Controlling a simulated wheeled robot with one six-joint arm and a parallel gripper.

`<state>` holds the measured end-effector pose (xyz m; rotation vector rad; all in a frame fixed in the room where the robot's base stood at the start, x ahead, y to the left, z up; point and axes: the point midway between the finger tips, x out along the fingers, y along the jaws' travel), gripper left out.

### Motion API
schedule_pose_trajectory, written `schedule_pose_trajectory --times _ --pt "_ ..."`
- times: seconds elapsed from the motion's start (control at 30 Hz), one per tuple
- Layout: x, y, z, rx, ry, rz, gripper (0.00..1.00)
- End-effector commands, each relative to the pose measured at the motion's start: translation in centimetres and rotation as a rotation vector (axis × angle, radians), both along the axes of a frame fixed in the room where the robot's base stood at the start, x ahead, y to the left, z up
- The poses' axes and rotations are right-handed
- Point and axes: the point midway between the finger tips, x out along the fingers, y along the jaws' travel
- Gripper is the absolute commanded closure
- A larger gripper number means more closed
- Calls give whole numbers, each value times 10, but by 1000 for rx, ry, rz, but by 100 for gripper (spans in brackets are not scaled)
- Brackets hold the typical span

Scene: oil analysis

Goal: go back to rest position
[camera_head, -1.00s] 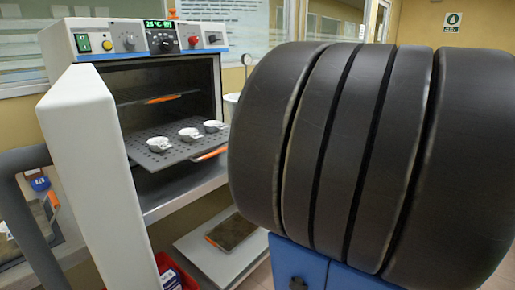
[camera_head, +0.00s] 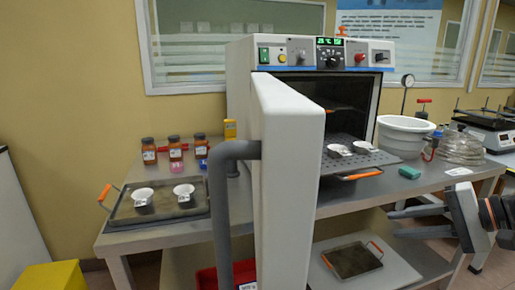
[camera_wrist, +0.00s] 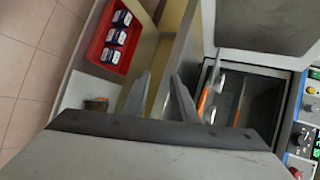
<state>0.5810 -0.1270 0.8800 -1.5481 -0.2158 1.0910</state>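My gripper (camera_head: 392,223) reaches in from the right edge of the head view, in front of the bench's lower shelf. Its two fingers point left, stand apart and hold nothing. In the wrist view, both fingers of my gripper (camera_wrist: 159,80) also show apart with nothing between them. The white oven (camera_head: 241,85) stands on the bench with its door (camera_head: 290,180) swung open toward me. A perforated shelf (camera_head: 375,157) with white cups (camera_head: 340,151) sits in the oven. The door hides part of the shelf.
A tray (camera_head: 165,212) with two white cups and several brown jars (camera_head: 175,148) are left of the oven. A white basin (camera_head: 402,137) stands to its right. A tray (camera_head: 350,260) lies on the lower shelf. The wrist view shows a red bin (camera_wrist: 96,50).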

Motion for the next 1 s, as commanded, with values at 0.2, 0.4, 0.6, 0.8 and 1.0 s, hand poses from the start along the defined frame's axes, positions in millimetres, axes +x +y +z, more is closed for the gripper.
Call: schedule_pose_trajectory --times 0.2,0.4,0.6,0.8,1.0 --pt "-23 40 -38 -170 105 115 74" --pt "-47 60 -69 -345 165 206 74" --pt "-68 68 -93 -532 183 291 74" --pt "-84 68 -109 -723 159 369 74" --pt "-92 64 -118 -910 90 439 74"
